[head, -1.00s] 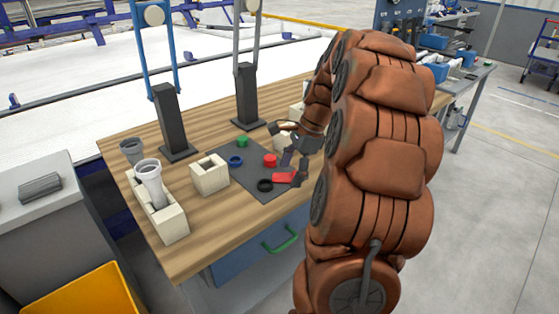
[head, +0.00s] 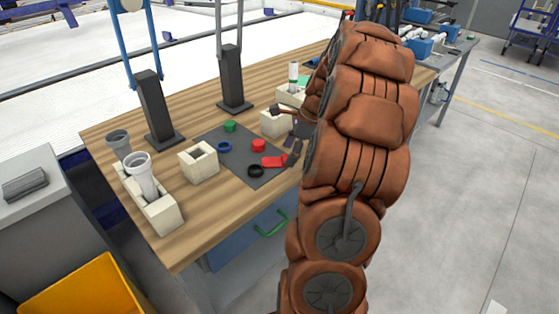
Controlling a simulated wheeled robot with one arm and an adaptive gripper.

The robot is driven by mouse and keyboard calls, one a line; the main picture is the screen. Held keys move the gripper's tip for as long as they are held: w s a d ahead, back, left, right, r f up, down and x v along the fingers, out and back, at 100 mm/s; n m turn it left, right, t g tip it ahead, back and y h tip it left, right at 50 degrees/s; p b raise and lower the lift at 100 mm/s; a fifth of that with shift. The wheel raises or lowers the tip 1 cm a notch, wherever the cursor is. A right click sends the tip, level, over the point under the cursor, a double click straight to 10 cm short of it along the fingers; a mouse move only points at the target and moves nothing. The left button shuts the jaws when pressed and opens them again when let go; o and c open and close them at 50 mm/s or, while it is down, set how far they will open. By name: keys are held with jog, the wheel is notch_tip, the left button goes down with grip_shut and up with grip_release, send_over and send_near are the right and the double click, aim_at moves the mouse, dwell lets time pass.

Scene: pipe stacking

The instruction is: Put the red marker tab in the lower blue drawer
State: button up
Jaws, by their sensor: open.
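The flat red marker tab (head: 273,161) lies on the dark grey mat (head: 240,155) near its right edge, by the table's front. My gripper (head: 294,150) is open just to the right of the tab, with a dark finger very close to it. I cannot tell whether they touch. My arm hides part of the gripper. Below the tabletop is a blue drawer front (head: 235,243) with a green handle (head: 271,224). It looks shut, and my arm covers its right side. I cannot make out a second drawer.
On the mat are a green cap (head: 230,126), a blue ring (head: 224,146), a red cap (head: 258,145) and a black ring (head: 255,170). Cream blocks (head: 198,162) and grey pipes (head: 140,174) stand left. Dark posts (head: 158,108) rise behind. A yellow bin (head: 85,288) is lower left.

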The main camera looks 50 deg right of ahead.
jog(key=shift+w+a+f, duration=0.15)
jog(key=shift+w+f, duration=0.05)
jog(key=shift+f, duration=0.5)
jog(key=c, duration=1.1)
jog(key=shift+r, duration=0.15)
